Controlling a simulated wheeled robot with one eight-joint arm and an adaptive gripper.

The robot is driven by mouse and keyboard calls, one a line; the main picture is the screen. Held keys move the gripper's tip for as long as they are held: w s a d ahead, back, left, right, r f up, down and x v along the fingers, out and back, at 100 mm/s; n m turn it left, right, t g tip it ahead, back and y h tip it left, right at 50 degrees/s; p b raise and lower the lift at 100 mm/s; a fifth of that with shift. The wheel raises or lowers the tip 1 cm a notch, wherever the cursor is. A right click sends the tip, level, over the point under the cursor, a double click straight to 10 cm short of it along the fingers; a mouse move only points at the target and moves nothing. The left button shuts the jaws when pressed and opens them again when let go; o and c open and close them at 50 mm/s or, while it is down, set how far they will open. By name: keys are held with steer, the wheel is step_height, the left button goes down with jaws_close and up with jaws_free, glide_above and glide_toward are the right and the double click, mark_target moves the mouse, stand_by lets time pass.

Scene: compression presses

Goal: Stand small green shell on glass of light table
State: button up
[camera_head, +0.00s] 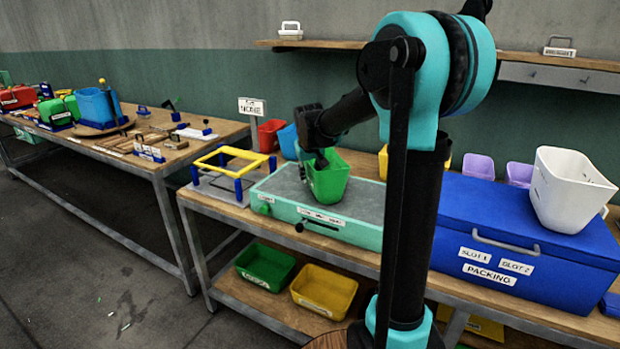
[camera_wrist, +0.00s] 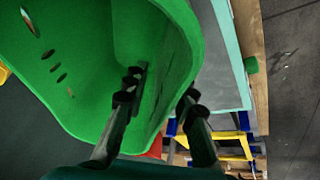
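The small green shell (camera_head: 328,180) is an open tub, seen above the grey glass of the light table (camera_head: 375,205) near its middle. Its lower edge is close to the glass; I cannot tell whether it touches. My gripper (camera_head: 318,157) is at the shell's upper left rim in the head view. In the wrist view my gripper (camera_wrist: 160,92) has one finger inside the shell (camera_wrist: 50,30) and one outside, with its wall between them. It appears shut on that wall. The outer fingertip is partly hidden by the shell.
A yellow-and-blue frame (camera_head: 232,168) stands left of the light table. The blue packing box (camera_head: 500,225) with a white tub (camera_head: 570,190) on it is at the right. Green (camera_head: 265,267) and yellow (camera_head: 322,291) bins sit on the lower shelf. The glass right of the shell is clear.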

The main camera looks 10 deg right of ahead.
steer(key=v, duration=1)
steer(key=shift+r, duration=0.4)
steer(key=shift+s, duration=0.1)
stand_by(1.5)
